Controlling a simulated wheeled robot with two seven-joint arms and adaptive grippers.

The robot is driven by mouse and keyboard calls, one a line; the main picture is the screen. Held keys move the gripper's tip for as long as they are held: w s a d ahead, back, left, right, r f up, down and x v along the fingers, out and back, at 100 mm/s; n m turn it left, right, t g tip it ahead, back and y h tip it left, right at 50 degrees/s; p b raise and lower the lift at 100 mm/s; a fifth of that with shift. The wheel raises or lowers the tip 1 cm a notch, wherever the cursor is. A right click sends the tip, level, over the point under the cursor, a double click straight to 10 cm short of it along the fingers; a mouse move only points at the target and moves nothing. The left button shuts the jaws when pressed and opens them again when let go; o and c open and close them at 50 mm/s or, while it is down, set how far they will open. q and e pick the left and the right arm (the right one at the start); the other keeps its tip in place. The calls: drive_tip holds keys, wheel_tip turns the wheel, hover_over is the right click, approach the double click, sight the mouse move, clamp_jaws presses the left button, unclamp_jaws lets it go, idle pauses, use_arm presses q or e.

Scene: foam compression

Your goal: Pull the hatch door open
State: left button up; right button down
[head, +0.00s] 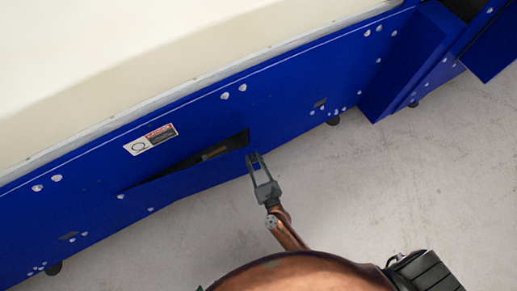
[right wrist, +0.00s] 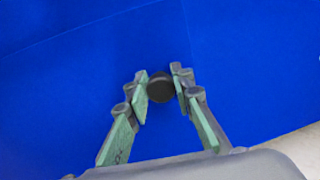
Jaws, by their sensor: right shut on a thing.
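The blue hatch door (head: 190,178) is part of the blue machine side in the head view. It stands partly open, with a dark wedge-shaped gap along its upper edge, widest at the right. My right gripper (head: 254,160) is at the door's right end. In the right wrist view my right gripper (right wrist: 161,88) has its green-padded fingers on either side of a round black knob (right wrist: 160,86), shut on it. The blue door (right wrist: 70,90) fills most of that view. The knob is hidden in the head view. My left gripper is not in view.
The blue machine side panel (head: 290,90) runs diagonally, with a cream top (head: 120,60) and a warning label (head: 150,139). A blue box-like part (head: 410,60) sticks out at the upper right. The grey floor (head: 420,170) in front is clear.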

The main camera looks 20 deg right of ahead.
drive_tip(key=shift+s, duration=0.2)
drive_tip(key=shift+a+f, duration=0.1)
drive_tip(key=c, duration=1.7)
unclamp_jaws()
drive_tip(key=shift+w, duration=0.15)
